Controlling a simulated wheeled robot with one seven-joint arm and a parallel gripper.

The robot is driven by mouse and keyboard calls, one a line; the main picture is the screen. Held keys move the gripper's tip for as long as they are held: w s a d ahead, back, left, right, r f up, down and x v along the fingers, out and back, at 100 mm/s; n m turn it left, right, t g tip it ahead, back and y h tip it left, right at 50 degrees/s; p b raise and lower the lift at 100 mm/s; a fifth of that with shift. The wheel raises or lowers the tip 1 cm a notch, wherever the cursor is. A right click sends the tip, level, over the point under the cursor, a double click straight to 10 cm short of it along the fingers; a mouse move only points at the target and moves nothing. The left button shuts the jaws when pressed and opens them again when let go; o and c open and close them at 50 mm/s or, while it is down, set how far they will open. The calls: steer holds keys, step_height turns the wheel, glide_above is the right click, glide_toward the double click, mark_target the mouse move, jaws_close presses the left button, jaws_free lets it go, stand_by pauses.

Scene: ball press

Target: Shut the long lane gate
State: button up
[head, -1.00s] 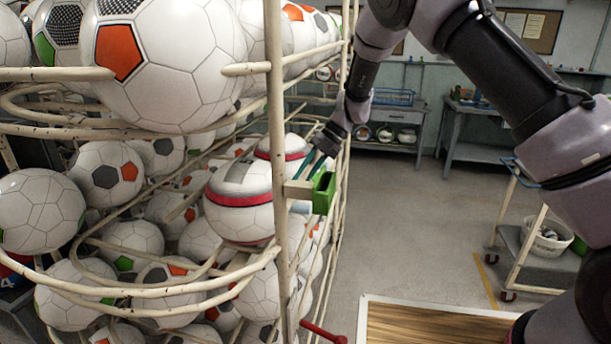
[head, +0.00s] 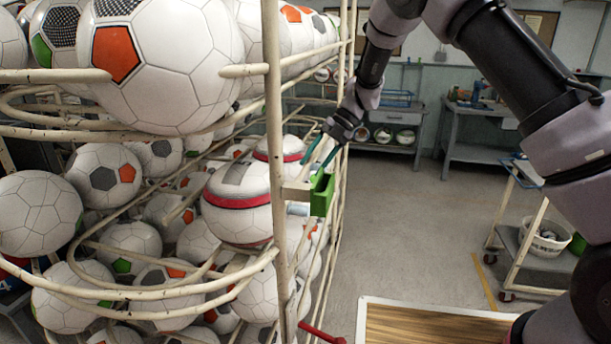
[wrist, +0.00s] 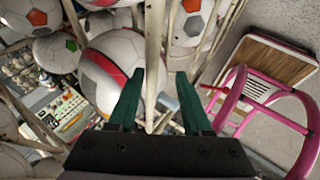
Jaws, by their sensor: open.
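A green block (head: 321,194) sits on a short beige bracket (head: 297,188) at the front post of the ball rack. A red lever (head: 322,334) sticks out low on the same post; a red bar also shows in the wrist view (wrist: 213,87). I cannot tell which of these belongs to the long lane gate. My gripper (head: 318,155) is open, with teal fingers just above and behind the green block. A white ball with a red band (head: 238,203) lies left of the bracket.
The beige wire rack (head: 273,120) is full of soccer balls on curved rails. Grey benches (head: 470,145) stand at the back. A cart with a white bucket (head: 546,239) stands at the right. A wood-topped surface (head: 430,325) is low in front. The floor between is clear.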

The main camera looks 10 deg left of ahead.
steer(key=shift+v, duration=2.65)
